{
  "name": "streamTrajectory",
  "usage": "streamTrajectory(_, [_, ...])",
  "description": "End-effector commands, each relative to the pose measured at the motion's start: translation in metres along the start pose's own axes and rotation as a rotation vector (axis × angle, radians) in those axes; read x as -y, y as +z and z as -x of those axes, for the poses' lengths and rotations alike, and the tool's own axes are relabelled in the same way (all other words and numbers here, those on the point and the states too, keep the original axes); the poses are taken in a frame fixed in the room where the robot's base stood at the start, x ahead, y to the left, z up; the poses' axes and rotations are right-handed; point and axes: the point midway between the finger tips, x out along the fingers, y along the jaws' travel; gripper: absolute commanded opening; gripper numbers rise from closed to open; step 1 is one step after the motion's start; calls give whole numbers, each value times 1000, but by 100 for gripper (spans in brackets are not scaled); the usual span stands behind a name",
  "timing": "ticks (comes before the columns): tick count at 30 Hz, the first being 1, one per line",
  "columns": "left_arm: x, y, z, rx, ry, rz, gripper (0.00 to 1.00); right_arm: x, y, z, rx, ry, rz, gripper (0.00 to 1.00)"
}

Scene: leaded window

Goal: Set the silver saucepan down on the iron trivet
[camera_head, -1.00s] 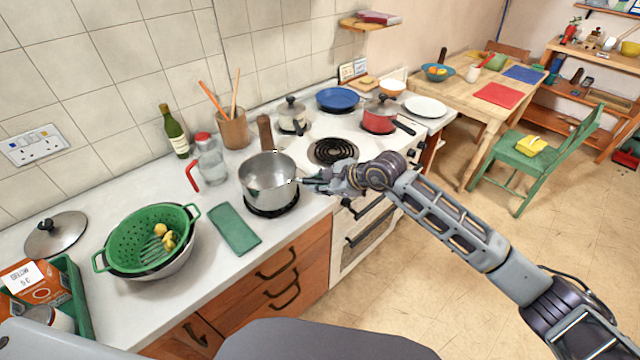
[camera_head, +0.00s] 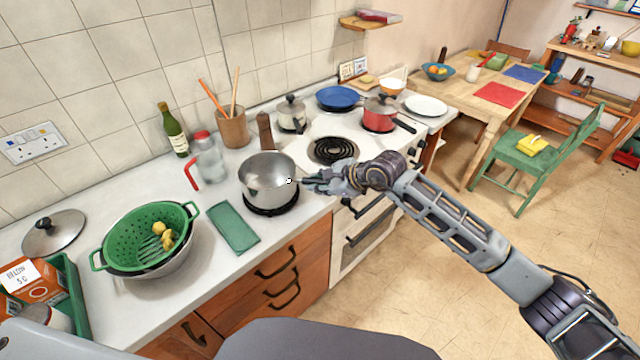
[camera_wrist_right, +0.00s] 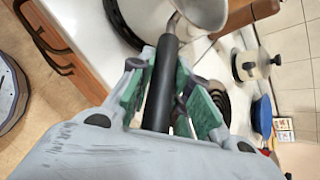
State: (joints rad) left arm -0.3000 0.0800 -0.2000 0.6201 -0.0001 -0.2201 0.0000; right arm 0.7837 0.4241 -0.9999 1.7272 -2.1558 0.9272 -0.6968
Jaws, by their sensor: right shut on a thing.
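The silver saucepan (camera_head: 266,178) is upright over the black iron trivet (camera_head: 272,210) on the white counter, left of the stove. Its base looks level with the trivet, but I cannot tell whether a small gap is left. The trivet's dark rim shows below the pan, and also in the right wrist view (camera_wrist_right: 121,22) beside the pan (camera_wrist_right: 205,12). My right gripper (camera_head: 308,182) is shut on the saucepan's black handle (camera_wrist_right: 160,85), which lies between its green finger pads. My left gripper is not in view.
A green cloth (camera_head: 234,227) lies left of the trivet, near the counter's front edge. A glass jug (camera_head: 208,158) and a utensil pot (camera_head: 232,128) stand behind. A green colander (camera_head: 150,238) is further left. The stove's coil burner (camera_head: 333,150) is bare.

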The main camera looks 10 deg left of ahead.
Motion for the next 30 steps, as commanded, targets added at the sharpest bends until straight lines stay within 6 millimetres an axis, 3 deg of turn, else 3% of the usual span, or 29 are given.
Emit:
streamTrajectory(9, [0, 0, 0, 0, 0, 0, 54, 0, 1, 0, 1, 0, 0, 0])
streamTrajectory(10, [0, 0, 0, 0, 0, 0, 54, 0, 1, 0, 1, 0, 0, 22])
streamTrajectory(15, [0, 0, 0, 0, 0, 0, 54, 0, 0, 0, 0, 0, 0, 44])
streamTrajectory(30, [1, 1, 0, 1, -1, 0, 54, -1, -2, 3, -4, 2, -1, 45])
